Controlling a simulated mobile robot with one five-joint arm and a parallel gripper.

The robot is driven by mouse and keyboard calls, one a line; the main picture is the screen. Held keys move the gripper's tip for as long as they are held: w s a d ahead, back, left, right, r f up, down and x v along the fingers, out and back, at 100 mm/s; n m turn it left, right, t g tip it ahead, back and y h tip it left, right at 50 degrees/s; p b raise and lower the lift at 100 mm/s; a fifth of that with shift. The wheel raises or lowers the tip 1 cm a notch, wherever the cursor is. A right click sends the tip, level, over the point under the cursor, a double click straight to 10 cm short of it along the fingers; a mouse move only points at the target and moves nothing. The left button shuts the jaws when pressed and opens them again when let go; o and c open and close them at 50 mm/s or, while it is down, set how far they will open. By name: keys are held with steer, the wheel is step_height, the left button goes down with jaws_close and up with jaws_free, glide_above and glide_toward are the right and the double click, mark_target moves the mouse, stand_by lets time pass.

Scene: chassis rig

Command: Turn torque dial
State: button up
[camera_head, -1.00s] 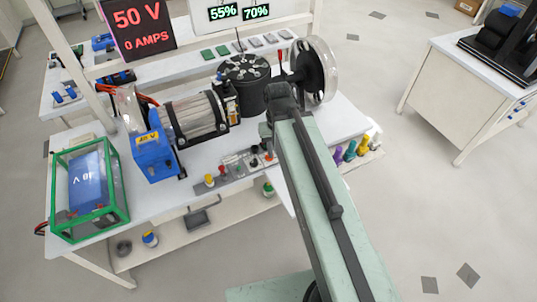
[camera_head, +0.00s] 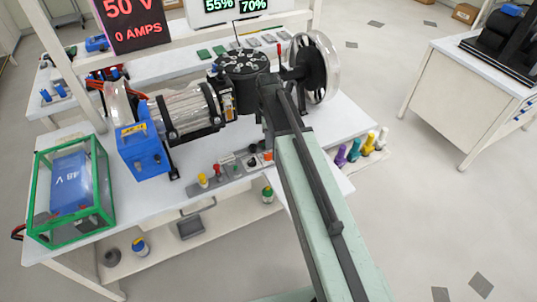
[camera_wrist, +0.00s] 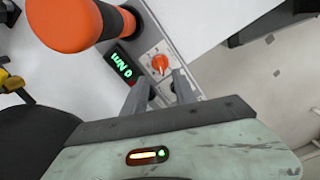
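The torque dial (camera_wrist: 160,63) is a small orange knob on a grey panel in the wrist view. A small black display (camera_wrist: 118,66) with green characters, apparently 0 Nm, sits left of it. My gripper (camera_wrist: 160,82) is open, with its two grey fingers apart and nothing between them. The fingertips point at the dial from just below it in the picture; I cannot tell whether they touch it. In the head view, the control panel (camera_head: 236,167) lies along the bench's front edge. My arm hides its right end and the gripper.
A large orange knob or handle (camera_wrist: 62,22) stands close to the display in the wrist view. The bench (camera_head: 110,200) holds a motor (camera_head: 188,110), a blue unit (camera_head: 142,150) and a green-framed box (camera_head: 100,205). Open floor (camera_head: 430,220) lies to the right.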

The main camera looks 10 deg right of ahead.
mark_target(268, 155)
step_height(268, 155, down, 8)
steer(key=b, duration=0.7)
steer(key=shift+r+b, duration=0.1)
steer(key=shift+b, duration=0.2)
steer(key=shift+r, duration=0.1)
steer(key=shift+c, duration=0.3)
jaws_close()
